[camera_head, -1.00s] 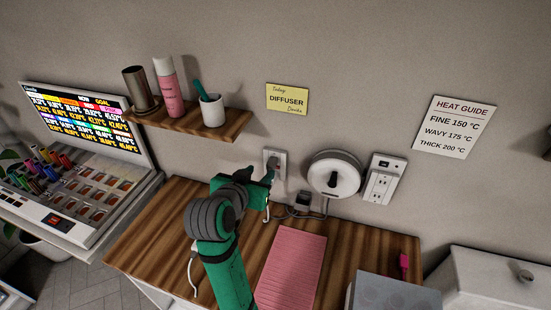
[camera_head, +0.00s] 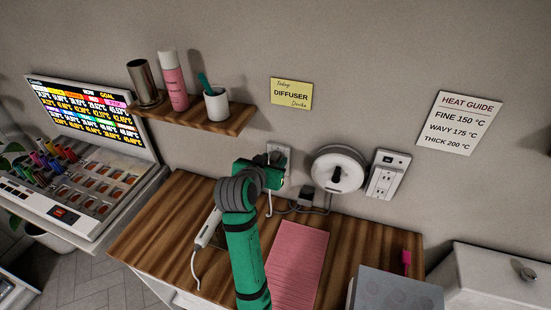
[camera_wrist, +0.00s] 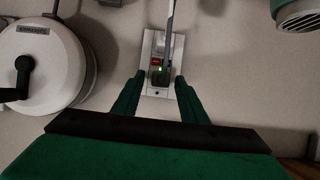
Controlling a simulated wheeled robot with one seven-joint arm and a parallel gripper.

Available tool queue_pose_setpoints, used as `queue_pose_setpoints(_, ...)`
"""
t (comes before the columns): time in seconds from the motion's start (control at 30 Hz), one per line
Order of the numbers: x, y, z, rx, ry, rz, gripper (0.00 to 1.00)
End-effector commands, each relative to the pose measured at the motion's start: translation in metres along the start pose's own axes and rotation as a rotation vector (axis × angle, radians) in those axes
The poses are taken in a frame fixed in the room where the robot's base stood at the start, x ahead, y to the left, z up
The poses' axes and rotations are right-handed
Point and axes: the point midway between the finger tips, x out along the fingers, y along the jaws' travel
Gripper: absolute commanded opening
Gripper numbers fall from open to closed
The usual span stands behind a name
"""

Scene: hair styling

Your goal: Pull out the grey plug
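The grey plug (camera_wrist: 160,77) sits in a wall outlet (camera_wrist: 149,48), with a grey cord running up from it in the wrist view. A small green light and a red switch show beside it. My gripper (camera_wrist: 159,86) is open, with one green finger on each side of the plug. Small gaps seem to remain between fingers and plug; I cannot tell if either touches. In the head view my gripper (camera_head: 280,168) is at the outlet (camera_head: 284,150) and hides most of the plug.
A round white cord reel (camera_head: 338,170) and a second outlet panel (camera_head: 384,175) are on the wall to the right. A dark adapter (camera_head: 307,199) lies below. A shelf (camera_head: 190,115) with a cup and cans is above left. A pink mat (camera_head: 297,262) lies on the wooden counter.

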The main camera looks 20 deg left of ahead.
Motion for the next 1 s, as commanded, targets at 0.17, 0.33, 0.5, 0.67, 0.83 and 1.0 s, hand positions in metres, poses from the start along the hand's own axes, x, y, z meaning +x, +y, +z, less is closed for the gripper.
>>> queue_pose_setpoints(0.17, 0.001, 0.004, -0.001, 0.003, 0.000, 0.006, 0.39)
queue_pose_setpoints(0.33, 0.003, 0.011, -0.001, 0.007, 0.000, 0.014, 0.01)
queue_pose_setpoints(0.5, 0.002, 0.008, -0.001, 0.005, 0.000, 0.011, 0.00)
queue_pose_setpoints(0.67, -0.003, 0.006, 0.001, 0.004, 0.000, 0.008, 0.00)
queue_pose_setpoints(0.83, -0.008, 0.005, 0.004, 0.003, 0.000, 0.007, 0.00)
queue_pose_setpoints(1.0, -0.013, 0.006, 0.007, 0.004, -0.001, 0.008, 0.00)
